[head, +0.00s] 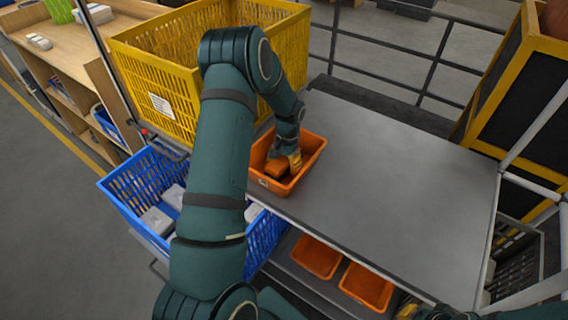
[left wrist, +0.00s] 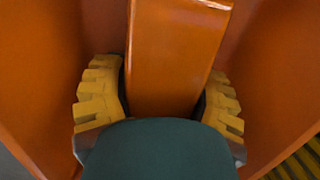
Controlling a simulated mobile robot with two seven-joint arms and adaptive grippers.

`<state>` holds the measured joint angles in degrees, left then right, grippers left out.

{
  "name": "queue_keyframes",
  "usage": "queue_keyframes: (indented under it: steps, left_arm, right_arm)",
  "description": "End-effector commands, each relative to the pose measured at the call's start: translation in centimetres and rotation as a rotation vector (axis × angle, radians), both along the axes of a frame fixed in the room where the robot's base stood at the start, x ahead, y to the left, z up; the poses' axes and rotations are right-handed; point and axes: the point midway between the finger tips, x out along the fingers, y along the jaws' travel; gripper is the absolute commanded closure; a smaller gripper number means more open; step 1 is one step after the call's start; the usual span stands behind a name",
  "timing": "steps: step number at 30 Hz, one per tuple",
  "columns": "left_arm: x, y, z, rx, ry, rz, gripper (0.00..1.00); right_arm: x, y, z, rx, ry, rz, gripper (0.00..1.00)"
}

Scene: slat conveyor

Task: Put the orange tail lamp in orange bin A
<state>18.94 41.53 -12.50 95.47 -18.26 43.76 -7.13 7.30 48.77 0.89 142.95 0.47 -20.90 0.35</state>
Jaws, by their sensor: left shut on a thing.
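The orange tail lamp (head: 276,168) is a glossy orange block inside an orange bin (head: 314,142) on the grey table. The bin has a small pale label on its front, too small to read. My left gripper (head: 291,162) reaches down into this bin and is shut on the lamp. In the left wrist view the lamp (left wrist: 175,55) stands between the two yellow finger pads, with orange bin walls (left wrist: 40,70) on both sides. I cannot tell whether the lamp touches the bin floor. My right gripper (head: 408,307) shows only partly at the bottom edge.
A yellow crate (head: 150,85) stands behind and left of the bin. A blue crate (head: 128,190) with pale boxes is at the left. Two more orange bins (head: 317,256) (head: 366,286) sit lower, below the front edge. The grey tabletop (head: 400,170) is clear to the right.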

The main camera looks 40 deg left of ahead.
Motion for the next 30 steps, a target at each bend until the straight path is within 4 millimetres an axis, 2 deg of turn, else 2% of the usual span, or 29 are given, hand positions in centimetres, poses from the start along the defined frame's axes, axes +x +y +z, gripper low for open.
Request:
queue_keyframes:
  steps: [9,10,12,23,26,30]
  left_arm:
    - [0.1,0.0,-0.3,0.001,-0.002,0.000,0.81]
    - [0.0,0.0,-0.2,0.001,-0.002,0.000,0.24]
    - [0.0,0.0,-0.2,0.001,-0.002,0.000,0.04]
    - [0.0,0.0,0.2,0.001,-0.002,0.000,0.04]
    - [0.2,0.1,1.1,0.002,-0.005,0.000,0.04]
    - [0.6,0.1,3.7,0.003,-0.007,-0.001,0.04]
  right_arm:
    - [-0.1,0.0,-0.3,0.000,0.002,0.002,1.00]
    - [-0.1,0.0,-0.2,0.000,0.002,0.002,1.00]
    - [-0.1,0.0,-0.2,0.000,0.002,0.002,1.00]
    - [0.0,0.0,0.1,0.000,0.001,0.000,1.00]
    - [0.0,0.0,0.2,0.000,-0.001,0.000,1.00]
    - [0.1,0.0,0.5,0.000,-0.003,-0.002,1.00]
